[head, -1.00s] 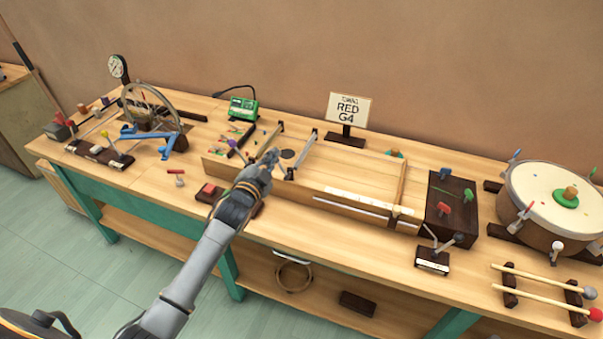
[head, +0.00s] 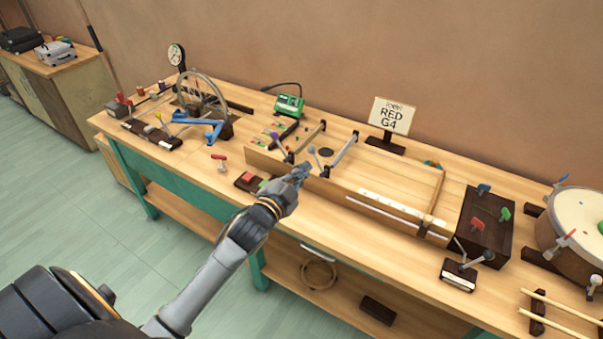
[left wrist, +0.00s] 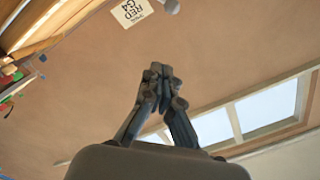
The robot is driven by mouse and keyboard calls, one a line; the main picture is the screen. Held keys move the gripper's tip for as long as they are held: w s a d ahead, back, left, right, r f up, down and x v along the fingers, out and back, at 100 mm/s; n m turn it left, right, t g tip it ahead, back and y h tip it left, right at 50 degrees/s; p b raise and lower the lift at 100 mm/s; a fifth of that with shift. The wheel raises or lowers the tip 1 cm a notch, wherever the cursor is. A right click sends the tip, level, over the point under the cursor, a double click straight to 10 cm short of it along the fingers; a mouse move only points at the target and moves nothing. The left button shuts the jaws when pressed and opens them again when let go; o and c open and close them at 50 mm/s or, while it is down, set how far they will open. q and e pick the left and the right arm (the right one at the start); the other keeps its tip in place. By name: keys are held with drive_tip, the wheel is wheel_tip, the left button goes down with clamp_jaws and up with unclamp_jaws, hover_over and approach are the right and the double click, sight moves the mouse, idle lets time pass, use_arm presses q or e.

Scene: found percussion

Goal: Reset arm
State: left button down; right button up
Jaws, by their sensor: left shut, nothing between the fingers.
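My left gripper (head: 302,172) is shut and empty in the head view. It appears in front of the near edge of the long wooden string box (head: 385,207) on the workbench; whether it touches the box cannot be told. In the left wrist view the shut fingers (left wrist: 160,78) point up toward the wall, with nothing between them. My left arm reaches in from the lower left. My right gripper is not in view.
The workbench (head: 215,190) holds a wheel device (head: 200,95) at left, a green meter (head: 289,104), a sign reading RED G4 (head: 392,114), a dark block with coloured pegs (head: 485,222) and a drum (head: 575,215) at right. Green floor lies in front.

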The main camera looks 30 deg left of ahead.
use_arm(q)
drive_tip(key=shift+a+f, duration=0.1)
drive_tip(key=shift+a, duration=0.05)
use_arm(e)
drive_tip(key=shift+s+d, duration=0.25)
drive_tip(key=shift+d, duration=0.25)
use_arm(q)
drive_tip(key=shift+s, duration=0.1)
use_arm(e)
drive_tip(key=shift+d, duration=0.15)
use_arm(q)
drive_tip(key=s+d+f+n+g, duration=0.15)
drive_tip(key=s+f+g, duration=0.4)
drive_tip(key=f, duration=1.25)
drive_tip(key=s+f+n+g, duration=0.3)
drive_tip(key=s+f, duration=0.5)
drive_tip(key=f, duration=1)
drive_tip(key=s+d+f+g, duration=0.1)
drive_tip(key=s+f+g, duration=0.1)
drive_tip(key=s+f, duration=0.5)
drive_tip(key=s+d+f+n+g, duration=0.1)
drive_tip(key=s+f, duration=0.5)
drive_tip(key=s, duration=1.1)
drive_tip(key=s+d+f+n+g, duration=0.1)
drive_tip(key=s+d+f+g, duration=0.2)
drive_tip(key=s, duration=0.9)
wheel_tip(320, 180, down, 5)
drive_tip(key=shift+r+g, duration=0.15)
drive_tip(key=shift+g, duration=0.9)
